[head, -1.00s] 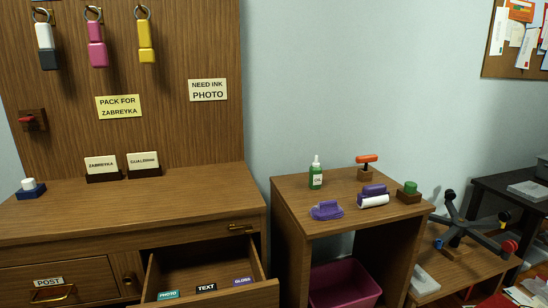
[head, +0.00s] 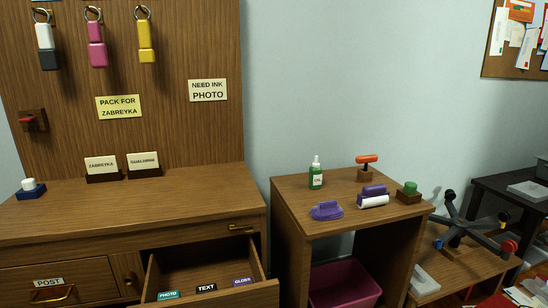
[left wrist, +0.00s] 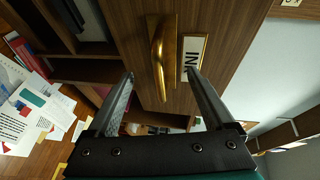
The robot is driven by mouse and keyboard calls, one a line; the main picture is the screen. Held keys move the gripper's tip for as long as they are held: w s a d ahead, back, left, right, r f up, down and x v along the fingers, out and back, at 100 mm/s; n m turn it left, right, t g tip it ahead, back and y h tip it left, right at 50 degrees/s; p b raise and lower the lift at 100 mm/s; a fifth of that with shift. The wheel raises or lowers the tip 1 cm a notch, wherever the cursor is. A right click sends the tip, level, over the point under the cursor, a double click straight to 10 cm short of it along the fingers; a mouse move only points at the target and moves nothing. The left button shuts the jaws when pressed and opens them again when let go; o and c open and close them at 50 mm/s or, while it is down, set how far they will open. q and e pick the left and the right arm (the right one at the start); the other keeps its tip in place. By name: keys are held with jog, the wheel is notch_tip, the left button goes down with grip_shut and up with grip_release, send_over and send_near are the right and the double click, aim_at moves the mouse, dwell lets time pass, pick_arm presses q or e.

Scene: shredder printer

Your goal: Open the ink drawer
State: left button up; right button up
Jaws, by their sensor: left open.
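A wooden drawer (head: 205,272) stands pulled out of the desk in the head view, with PHOTO, TEXT and GLOSS tags along its front edge. In the left wrist view a brass handle (left wrist: 158,55) sits on a wooden front beside a framed label (left wrist: 193,58) that reads INK, partly covered by a finger. My left gripper (left wrist: 161,75) is open, with its fingertips on either side of the handle in the picture. I cannot tell whether they touch it. Neither gripper shows in the head view.
A POST drawer (head: 50,284) is shut at the left. A side table (head: 290,190) holds a green bottle (head: 316,174) and several stamps and tools. A pink bin (head: 343,285) stands below. Papers (left wrist: 30,115) lie at the left in the left wrist view.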

pick_arm(q)
jog(key=p+v, duration=0.3)
jog(key=v, duration=0.3)
jog(key=shift+p, duration=0.3)
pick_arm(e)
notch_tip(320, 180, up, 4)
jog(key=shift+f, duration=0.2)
